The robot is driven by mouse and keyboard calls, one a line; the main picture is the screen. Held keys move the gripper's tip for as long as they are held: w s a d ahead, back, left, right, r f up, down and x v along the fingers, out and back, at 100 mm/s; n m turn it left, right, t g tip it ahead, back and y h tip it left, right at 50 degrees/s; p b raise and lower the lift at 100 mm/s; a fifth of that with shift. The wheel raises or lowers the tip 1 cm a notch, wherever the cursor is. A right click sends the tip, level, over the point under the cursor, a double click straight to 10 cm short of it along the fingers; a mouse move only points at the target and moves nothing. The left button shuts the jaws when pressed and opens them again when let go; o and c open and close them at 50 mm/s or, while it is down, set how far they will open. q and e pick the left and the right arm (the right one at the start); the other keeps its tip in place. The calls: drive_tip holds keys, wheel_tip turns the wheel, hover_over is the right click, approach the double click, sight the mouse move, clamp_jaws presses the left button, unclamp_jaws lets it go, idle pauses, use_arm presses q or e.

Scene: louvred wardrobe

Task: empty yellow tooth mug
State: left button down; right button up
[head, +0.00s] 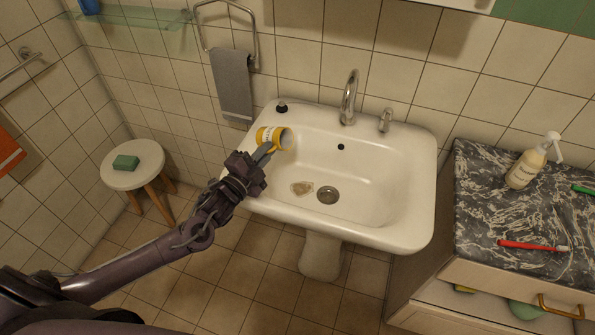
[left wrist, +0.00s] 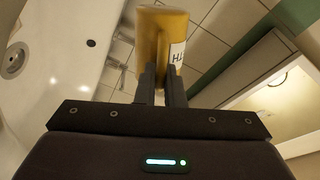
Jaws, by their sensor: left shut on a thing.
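The yellow tooth mug (head: 268,136) has a white label and lies tilted on its side over the left part of the sink basin, its open mouth facing right. My left gripper (head: 262,152) is shut on the mug; in the left wrist view the mug (left wrist: 162,38) sits between the fingers (left wrist: 160,80). The white sink (head: 375,190) is below the mug. A brownish patch (head: 302,188) lies in the basin beside the drain (head: 327,195). The inside of the mug is too small to make out. My right gripper is not in view.
A tap (head: 349,98) stands at the sink's back edge. A grey towel (head: 232,84) hangs behind the mug. A stool (head: 130,164) with a green soap (head: 125,162) is at left. A marble counter (head: 490,195) holds a soap bottle (head: 526,165) and a red toothbrush (head: 530,245).

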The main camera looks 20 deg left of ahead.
use_arm(q)
drive_tip(key=shift+d+f+m+b, duration=0.1)
drive_tip(key=shift+f+m+b, duration=0.15)
drive_tip(key=shift+m+b, duration=0.25)
drive_tip(key=shift+d+r+m, duration=0.15)
drive_tip(key=shift+d+m, duration=0.1)
drive_tip(key=shift+m, duration=0.15)
drive_tip(key=shift+s, duration=0.1)
drive_tip(key=shift+s+d+r+m, duration=0.1)
drive_tip(key=shift+d+r+m, duration=0.1)
drive_tip(key=shift+d+m, duration=0.35)
drive_tip(key=shift+a+f+m, duration=0.1)
drive_tip(key=shift+f+m, duration=0.15)
drive_tip(key=shift+f+m, duration=0.35)
drive_tip(key=shift+m, duration=0.35)
drive_tip(key=shift+r+m, duration=0.2)
drive_tip(key=shift+m, duration=0.4)
